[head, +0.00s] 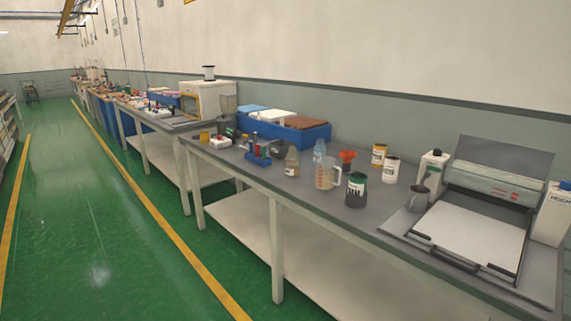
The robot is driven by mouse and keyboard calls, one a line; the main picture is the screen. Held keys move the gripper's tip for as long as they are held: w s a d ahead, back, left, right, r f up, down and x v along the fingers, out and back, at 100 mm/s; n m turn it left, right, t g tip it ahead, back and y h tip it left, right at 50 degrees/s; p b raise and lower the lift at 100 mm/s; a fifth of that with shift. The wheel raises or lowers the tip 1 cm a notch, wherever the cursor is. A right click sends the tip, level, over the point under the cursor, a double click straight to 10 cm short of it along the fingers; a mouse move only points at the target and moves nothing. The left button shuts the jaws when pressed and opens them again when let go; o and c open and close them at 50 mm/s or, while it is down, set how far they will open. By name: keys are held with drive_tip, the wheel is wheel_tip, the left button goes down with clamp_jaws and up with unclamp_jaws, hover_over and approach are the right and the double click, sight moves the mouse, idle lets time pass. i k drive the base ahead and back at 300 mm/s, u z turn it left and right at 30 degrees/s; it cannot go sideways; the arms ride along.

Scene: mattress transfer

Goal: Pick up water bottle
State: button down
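A clear, bluish bottle (319,151), which looks like the water bottle, stands upright on the long grey table (345,210). It is behind the measuring jug (325,175), and its lower part is partly hidden. A small bottle with amber contents and a pale label (292,163) stands to its left, nearer the table's front edge. My gripper is not in the head view.
A dark labelled jar (356,190), an orange-red item (347,157) and two labelled tubs stand to the right. A blue crate (290,132) is behind. A roller machine (490,185) fills the right end. The green floor (100,220) in front is clear.

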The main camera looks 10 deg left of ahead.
sight(320, 148)
drive_tip(key=u, duration=0.7)
drive_tip(key=i, duration=1.8)
drive_tip(key=z, duration=2.25)
drive_tip(key=k, duration=0.8)
drive_tip(key=u, duration=0.25)
